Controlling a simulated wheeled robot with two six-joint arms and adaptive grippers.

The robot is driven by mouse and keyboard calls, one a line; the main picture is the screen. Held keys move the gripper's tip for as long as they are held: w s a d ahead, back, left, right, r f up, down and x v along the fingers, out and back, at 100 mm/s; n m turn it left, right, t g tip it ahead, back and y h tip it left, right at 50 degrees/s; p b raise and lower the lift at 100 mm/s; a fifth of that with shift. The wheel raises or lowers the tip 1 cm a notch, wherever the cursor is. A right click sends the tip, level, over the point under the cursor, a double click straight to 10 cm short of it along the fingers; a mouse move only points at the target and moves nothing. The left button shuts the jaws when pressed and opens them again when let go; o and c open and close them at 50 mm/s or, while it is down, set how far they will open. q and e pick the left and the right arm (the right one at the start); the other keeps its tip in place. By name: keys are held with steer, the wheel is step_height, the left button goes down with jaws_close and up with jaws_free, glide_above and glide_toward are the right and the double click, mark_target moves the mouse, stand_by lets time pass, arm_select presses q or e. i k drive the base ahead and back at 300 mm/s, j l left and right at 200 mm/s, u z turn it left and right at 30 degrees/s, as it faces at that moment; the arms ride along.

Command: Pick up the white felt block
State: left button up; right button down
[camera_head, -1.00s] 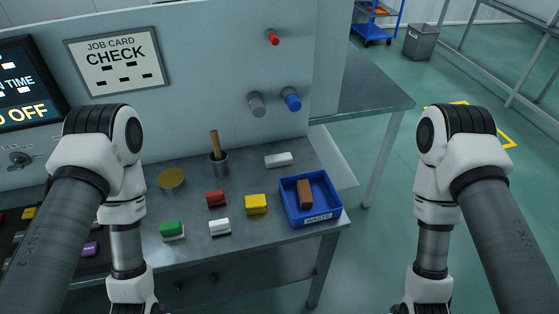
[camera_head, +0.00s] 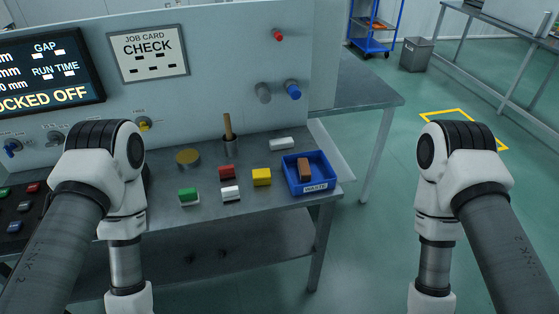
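A small white block (camera_head: 231,193) with a darker lower part lies near the front of the grey bench, between a green block (camera_head: 188,195) and a yellow block (camera_head: 261,177). A second white piece (camera_head: 281,144), longer and plain, lies farther back, behind the blue waste tray (camera_head: 291,183). I cannot tell from the surface which one is felt. My two arms hang at the left and right of the view. Both run out of the bottom edge, so neither gripper shows. Nothing covers the white pieces.
A red block (camera_head: 227,172), a brass disc (camera_head: 187,157) and a metal cup (camera_head: 231,148) with a wooden handle stand nearby. A brown block (camera_head: 304,169) is in the tray. A panel (camera_head: 215,70) with knobs rises behind.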

mark_target(288, 142)
steer(key=l+u, duration=0.1)
steer(key=u, duration=0.35)
steer(key=i+l+u, duration=0.1)
steer(key=u, duration=0.35)
steer(key=l+u, duration=0.2)
steer(key=u, duration=0.25)
steer(key=l+u, duration=0.15)
steer(key=u, duration=0.3)
steer(key=k+l, duration=0.1)
steer(key=l, duration=1.65)
steer(key=k+l, duration=0.15)
steer(key=l, duration=1.65)
steer(key=k+l, duration=0.15)
steer(key=l, duration=1.6)
steer(key=i+l, duration=0.2)
